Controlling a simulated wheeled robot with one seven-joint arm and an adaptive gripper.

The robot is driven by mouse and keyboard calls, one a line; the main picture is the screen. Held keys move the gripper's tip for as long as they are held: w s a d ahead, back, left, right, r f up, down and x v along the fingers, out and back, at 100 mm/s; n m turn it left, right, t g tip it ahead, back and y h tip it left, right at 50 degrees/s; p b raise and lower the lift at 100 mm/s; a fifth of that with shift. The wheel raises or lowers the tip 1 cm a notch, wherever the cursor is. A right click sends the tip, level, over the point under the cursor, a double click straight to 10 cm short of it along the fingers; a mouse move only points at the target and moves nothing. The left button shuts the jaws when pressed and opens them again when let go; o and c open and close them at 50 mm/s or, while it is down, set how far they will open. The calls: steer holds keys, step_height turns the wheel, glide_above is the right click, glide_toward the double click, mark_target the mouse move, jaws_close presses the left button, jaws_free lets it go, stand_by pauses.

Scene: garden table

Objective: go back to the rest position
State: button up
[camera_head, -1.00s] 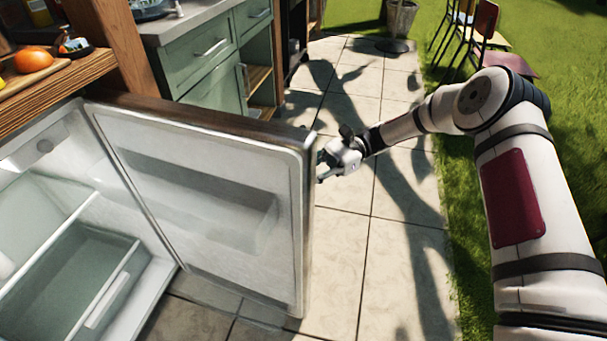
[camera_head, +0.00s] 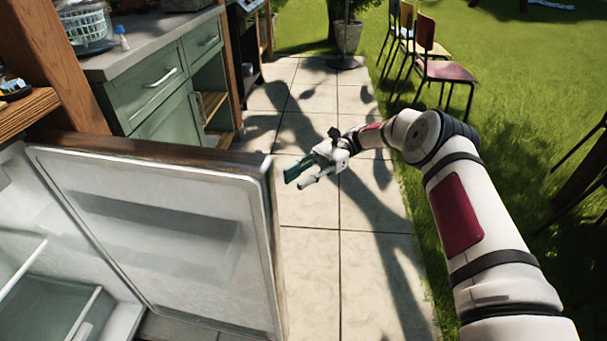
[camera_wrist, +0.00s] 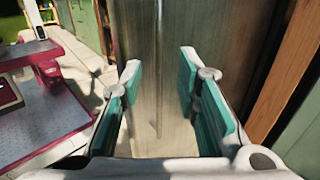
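My gripper (camera_head: 300,180) is in the air over the tiled path, to the right of the open fridge door. Its two teal-padded fingers are apart with nothing between them, as the wrist view also shows (camera_wrist: 160,90). The fridge door (camera_head: 165,235) stands wide open, and its inner side faces the head camera. A gap shows between the fingertips and the door's edge in the head view. My arm reaches in from the right, bent at the elbow.
The open fridge (camera_head: 30,270) is at the lower left. A green cabinet (camera_head: 165,85) with a grey counter stands behind the door. Several chairs (camera_head: 440,75) stand on the grass at the upper right.

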steer(key=shift+w+d, duration=0.45)
